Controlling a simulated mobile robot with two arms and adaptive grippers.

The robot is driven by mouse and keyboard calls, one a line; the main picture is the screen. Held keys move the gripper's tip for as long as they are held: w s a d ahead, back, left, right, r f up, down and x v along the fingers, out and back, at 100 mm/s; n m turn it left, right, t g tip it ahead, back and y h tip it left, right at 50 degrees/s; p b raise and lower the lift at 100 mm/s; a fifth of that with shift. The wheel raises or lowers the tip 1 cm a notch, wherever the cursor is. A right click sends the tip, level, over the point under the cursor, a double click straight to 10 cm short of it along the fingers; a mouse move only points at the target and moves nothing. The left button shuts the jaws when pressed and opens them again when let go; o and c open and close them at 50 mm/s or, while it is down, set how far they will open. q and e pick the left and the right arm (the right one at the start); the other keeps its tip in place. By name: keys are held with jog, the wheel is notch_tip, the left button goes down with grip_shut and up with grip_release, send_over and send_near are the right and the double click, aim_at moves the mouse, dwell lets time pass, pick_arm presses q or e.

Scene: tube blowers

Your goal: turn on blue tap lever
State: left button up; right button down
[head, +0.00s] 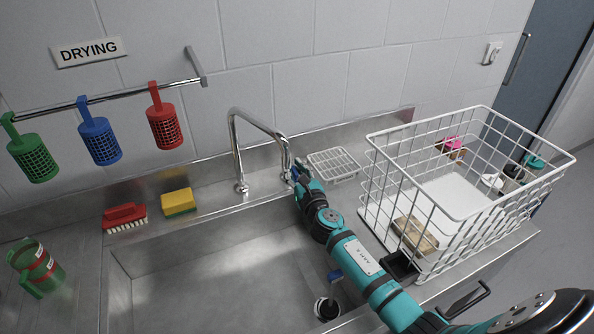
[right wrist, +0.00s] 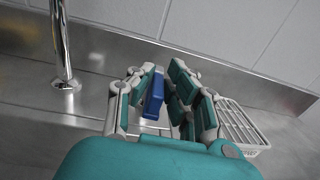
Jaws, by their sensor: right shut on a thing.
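The blue tap lever (right wrist: 154,95) stands between the fingers of my right gripper (right wrist: 158,92) in the right wrist view. The gripper is shut on the lever, with a finger on each side of it. In the head view my right gripper (head: 299,172) is at the back of the sink, right of the chrome tap (head: 237,150), and mostly hides the lever. The tap's post (right wrist: 62,50) also shows left of the fingers in the right wrist view. No water shows at the spout. My left gripper is not in view.
A small wire rack (head: 333,164) lies just right of the gripper, and a white wire basket (head: 385,215) stands farther right. A yellow sponge (head: 178,202) and red brush (head: 124,216) lie on the left ledge. Green, blue and red holders hang from the rail (head: 140,88).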

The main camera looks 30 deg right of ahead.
jog(key=a+m+h, duration=0.1)
jog(key=h, duration=0.1)
jog(key=m+h+b, duration=0.1)
jog(key=h, duration=0.1)
jog(key=shift+w+a+m+g, duration=0.2)
jog(key=shift+a+m+g, duration=0.1)
jog(key=shift+a+g, duration=0.1)
jog(key=c, duration=1.4)
grip_release()
jog(key=shift+o, duration=0.2)
jog(key=v, duration=1.2)
